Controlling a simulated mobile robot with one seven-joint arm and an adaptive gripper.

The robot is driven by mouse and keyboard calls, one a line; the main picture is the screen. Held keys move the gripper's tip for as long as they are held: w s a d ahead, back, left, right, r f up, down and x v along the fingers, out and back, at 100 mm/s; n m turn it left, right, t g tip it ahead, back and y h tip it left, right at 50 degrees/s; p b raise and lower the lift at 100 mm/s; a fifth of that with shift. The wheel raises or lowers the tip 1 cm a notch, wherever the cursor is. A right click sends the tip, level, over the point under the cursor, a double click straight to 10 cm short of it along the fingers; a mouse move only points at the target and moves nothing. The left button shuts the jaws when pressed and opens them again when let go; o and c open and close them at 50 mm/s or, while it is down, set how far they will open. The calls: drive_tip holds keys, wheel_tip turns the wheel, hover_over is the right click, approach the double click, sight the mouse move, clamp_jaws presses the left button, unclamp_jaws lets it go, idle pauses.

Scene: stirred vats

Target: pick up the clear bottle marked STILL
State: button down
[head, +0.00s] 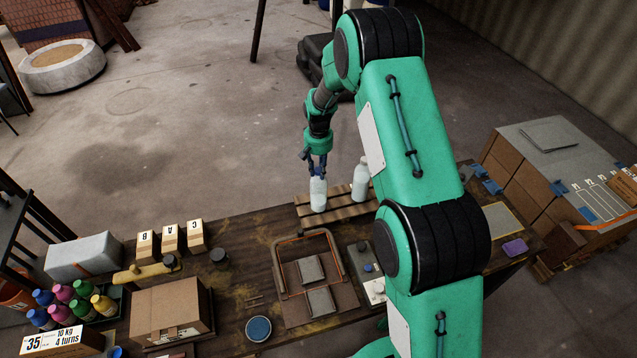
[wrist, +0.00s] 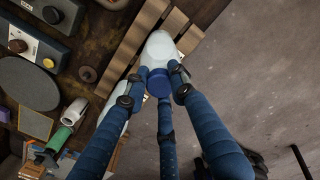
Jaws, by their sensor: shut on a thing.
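A pale, whitish bottle (head: 318,196) stands at the left part of a slatted wooden rack (head: 341,212) on the workbench. My gripper (head: 317,170) is over it from above, fingers closed around its top. In the wrist view my gripper (wrist: 158,80) is shut at the bottle's blue cap (wrist: 158,83), with the pale body (wrist: 160,48) beyond the fingertips. A second pale bottle (head: 361,178) stands to the right on the rack, close to my arm. No STILL marking can be read on either bottle. Whether the held bottle touches the slats cannot be told.
The bench (head: 240,268) holds a tray frame with grey pads (head: 310,270), a cardboard box (head: 170,308), lettered small boxes (head: 170,238) and several coloured bottles (head: 62,292). Open floor (head: 200,120) lies behind the bench. My arm hides part of its right side.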

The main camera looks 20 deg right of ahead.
drive_tip(key=shift+r, duration=0.1)
drive_tip(key=shift+r, duration=0.7)
wheel_tip(320, 180, up, 2)
drive_tip(key=shift+r, duration=0.1)
drive_tip(key=s+r+b, duration=0.1)
drive_tip(key=s, duration=1.5)
drive_tip(key=shift+a, duration=0.45)
drive_tip(key=shift+r, duration=0.1)
drive_tip(key=shift+r, duration=0.15)
